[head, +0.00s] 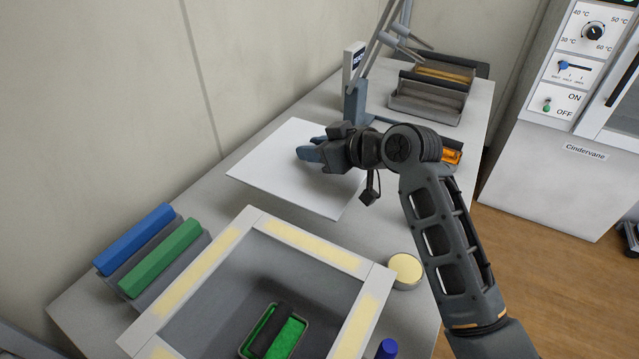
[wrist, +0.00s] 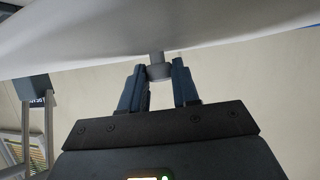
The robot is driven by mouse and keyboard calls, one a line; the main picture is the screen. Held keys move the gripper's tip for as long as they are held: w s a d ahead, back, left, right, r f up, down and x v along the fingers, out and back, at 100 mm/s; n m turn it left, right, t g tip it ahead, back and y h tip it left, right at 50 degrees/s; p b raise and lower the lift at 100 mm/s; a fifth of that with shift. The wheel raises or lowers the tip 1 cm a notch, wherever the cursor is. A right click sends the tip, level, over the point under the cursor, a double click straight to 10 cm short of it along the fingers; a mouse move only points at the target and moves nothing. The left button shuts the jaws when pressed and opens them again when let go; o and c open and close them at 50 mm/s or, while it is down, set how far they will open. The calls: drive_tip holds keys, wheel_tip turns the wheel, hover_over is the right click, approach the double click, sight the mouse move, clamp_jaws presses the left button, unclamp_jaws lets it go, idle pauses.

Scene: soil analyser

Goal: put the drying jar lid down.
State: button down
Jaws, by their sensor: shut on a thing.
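In the wrist view, my gripper (wrist: 158,88) is shut on a small grey knob (wrist: 157,71). In the head view, my gripper (head: 311,153) is over a white square board (head: 262,165) on the bench. The lid's outline cannot be made out against the board there. I cannot tell whether the lid touches the board. The drying jar itself cannot be made out.
A grey open frame box (head: 310,247) stands in front, with a green tray (head: 286,338) inside. A round cream-topped tin (head: 405,268) sits to its right. Blue (head: 133,238) and green bars (head: 160,257) lie at left. A sign stand (head: 354,100) and grey trays (head: 428,103) stand behind.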

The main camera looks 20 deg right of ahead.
wheel_tip(320, 180, down, 9)
drive_tip(key=shift+f, duration=0.1)
idle(0.4)
drive_tip(key=shift+f, duration=0.2)
drive_tip(key=c, duration=0.8)
unclamp_jaws()
drive_tip(key=shift+r, duration=0.2)
drive_tip(key=v, duration=1.2)
drive_tip(key=shift+b, duration=0.3)
